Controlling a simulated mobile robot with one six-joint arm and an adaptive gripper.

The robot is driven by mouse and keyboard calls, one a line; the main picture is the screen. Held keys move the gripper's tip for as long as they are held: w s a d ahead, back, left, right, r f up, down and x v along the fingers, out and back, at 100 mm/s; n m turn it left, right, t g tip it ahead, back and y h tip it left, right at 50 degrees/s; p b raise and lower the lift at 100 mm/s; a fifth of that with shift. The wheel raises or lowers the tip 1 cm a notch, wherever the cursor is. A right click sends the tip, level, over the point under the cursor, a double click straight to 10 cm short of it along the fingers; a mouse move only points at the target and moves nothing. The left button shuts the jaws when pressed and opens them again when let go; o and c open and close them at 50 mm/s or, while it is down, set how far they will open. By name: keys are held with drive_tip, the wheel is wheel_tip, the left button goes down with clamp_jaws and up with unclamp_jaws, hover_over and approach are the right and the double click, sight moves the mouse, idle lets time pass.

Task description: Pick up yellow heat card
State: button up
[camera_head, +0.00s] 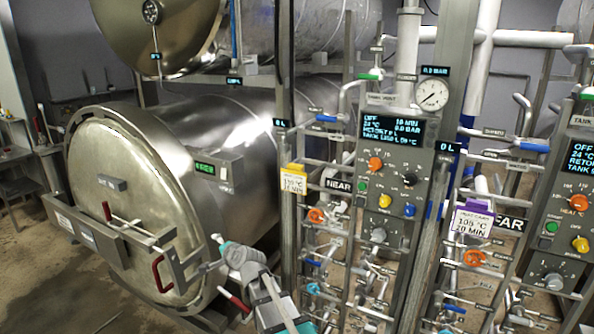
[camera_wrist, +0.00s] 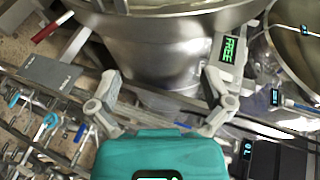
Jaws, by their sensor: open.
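The yellow heat card (camera_head: 293,180) is a white printed card with a yellow top. It hangs upright on the rack at the left of the near control panel in the head view. I do not make it out in the wrist view. My gripper (camera_head: 207,254) is in front of the lower retort's door, below and to the left of the card and well apart from it. In the wrist view my gripper (camera_wrist: 163,84) has its two fingers spread with nothing between them.
A purple-topped card (camera_head: 473,220) hangs farther right. The near control panel (camera_head: 390,165), posts and several pipes and valves crowd the rack. The lower retort (camera_head: 130,195) fills the left, with red handles on its door. Floor shows at the lower left.

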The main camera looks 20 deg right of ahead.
drive_tip(key=w+d+r+m+t+h+p, duration=0.25)
drive_tip(key=w+d+r+m+t, duration=0.2)
drive_tip(key=r+m, duration=0.3)
drive_tip(key=w+d+r+m+h+p, duration=0.4)
drive_tip(key=d+r+m+h, duration=0.5)
drive_tip(key=m, duration=0.5)
drive_tip(key=m+g+h+p, duration=0.2)
drive_tip(key=m+g+h, duration=0.5)
drive_tip(key=m, duration=0.5)
approach(293, 169)
drive_tip(key=shift+v, duration=1.7)
drive_tip(key=shift+d+f, duration=0.1)
drive_tip(key=shift+d, duration=0.05)
drive_tip(key=x, duration=0.8)
drive_tip(key=shift+w+d, duration=0.15)
